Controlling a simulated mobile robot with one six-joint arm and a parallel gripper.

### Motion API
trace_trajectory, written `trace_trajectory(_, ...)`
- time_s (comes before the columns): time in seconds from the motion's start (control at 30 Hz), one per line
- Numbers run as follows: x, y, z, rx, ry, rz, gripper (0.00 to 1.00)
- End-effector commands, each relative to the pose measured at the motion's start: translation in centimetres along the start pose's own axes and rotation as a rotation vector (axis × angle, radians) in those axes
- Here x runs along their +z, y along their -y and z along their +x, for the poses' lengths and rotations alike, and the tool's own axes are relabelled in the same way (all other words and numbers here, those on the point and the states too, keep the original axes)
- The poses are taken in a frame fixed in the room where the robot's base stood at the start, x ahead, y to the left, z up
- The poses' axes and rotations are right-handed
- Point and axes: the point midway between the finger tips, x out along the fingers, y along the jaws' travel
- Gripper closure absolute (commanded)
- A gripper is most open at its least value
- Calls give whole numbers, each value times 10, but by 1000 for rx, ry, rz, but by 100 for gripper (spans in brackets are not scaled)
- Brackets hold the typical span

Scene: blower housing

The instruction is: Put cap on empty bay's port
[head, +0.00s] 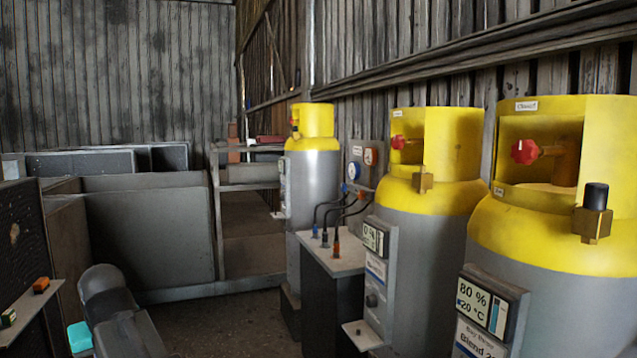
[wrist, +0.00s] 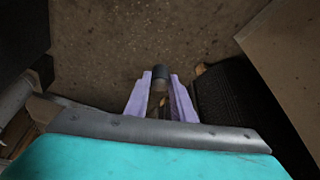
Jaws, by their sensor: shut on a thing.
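My gripper (wrist: 160,88) shows in the wrist view with its two pale purple fingers shut on a small dark cylindrical cap (wrist: 161,74), held above the brown floor. In the head view the fingers and held cap do not show. The middle grey cylinder with yellow collar (head: 433,207) has a bare brass port (head: 423,181) on its front; its display (head: 374,237) seems to read 0 %. The right cylinder (head: 535,248) has a brass port (head: 591,224) with a black cap (head: 596,196) on top. Its display (head: 487,307) reads 80 %, 20 °C.
A third cylinder (head: 314,190) stands farther back. A small stand (head: 343,258) with several dark hoses and a gauge panel (head: 362,165) lie between it and the middle cylinder. Grey bins (head: 145,235) stand at the back left. A shelf (head: 30,303) holds small blocks. Floor shows in the centre.

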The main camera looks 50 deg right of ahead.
Motion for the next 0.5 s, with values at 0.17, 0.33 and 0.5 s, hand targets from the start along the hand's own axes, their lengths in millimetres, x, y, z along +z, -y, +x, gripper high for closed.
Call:
trace_trajectory(0.17,-16,-37,-27,32,3,78,99)
trace_trajectory(0.33,-27,-71,-47,61,6,151,99)
trace_trajectory(0.5,-36,-106,-69,92,8,225,99)
